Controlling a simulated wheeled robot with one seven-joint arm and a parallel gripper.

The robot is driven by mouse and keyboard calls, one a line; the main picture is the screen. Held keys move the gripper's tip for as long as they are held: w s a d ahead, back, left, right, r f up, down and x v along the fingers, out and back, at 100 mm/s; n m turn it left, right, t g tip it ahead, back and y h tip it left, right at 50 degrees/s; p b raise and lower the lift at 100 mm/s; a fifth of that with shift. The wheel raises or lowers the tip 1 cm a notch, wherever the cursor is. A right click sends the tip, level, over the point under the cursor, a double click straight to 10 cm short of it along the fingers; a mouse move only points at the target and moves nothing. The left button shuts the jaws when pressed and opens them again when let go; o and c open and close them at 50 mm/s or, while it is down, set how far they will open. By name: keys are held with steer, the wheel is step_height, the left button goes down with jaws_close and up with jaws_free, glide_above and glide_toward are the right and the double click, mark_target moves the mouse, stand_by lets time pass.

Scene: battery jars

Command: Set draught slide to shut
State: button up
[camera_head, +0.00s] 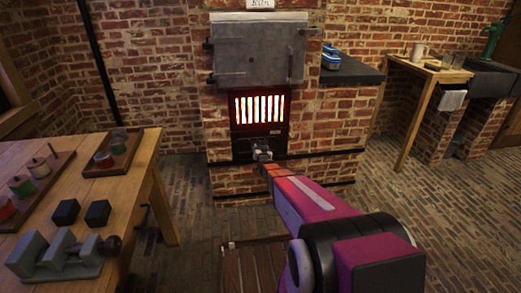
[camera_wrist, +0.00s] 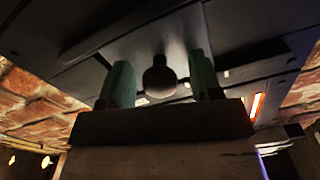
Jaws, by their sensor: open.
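The draught slide's round dark knob (camera_wrist: 159,80) stands out from a dark metal plate in the wrist view. My gripper (camera_wrist: 158,82) is open, with one green finger on each side of the knob. In the head view my gripper (camera_head: 262,153) is at the kiln front, just below the glowing grate (camera_head: 259,108). My gripper and arm hide much of the slide there, and I cannot tell how far it stands open.
The kiln's grey door (camera_head: 258,52) is above the grate. A wooden table (camera_head: 137,165) with trays, jars and dark blocks stands at left. A dark shelf (camera_head: 355,75) juts out right of the kiln, and a side table (camera_head: 428,70) is farther right.

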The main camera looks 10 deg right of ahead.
steer(key=shift+c, duration=0.3)
jaws_close()
steer(key=shift+d, duration=1.7)
steer(key=shift+o, duration=0.3)
jaws_free()
steer(key=shift+d, duration=0.1)
steer(key=shift+s, duration=0.1)
steer(key=s, duration=1)
steer(key=shift+s, duration=0.3)
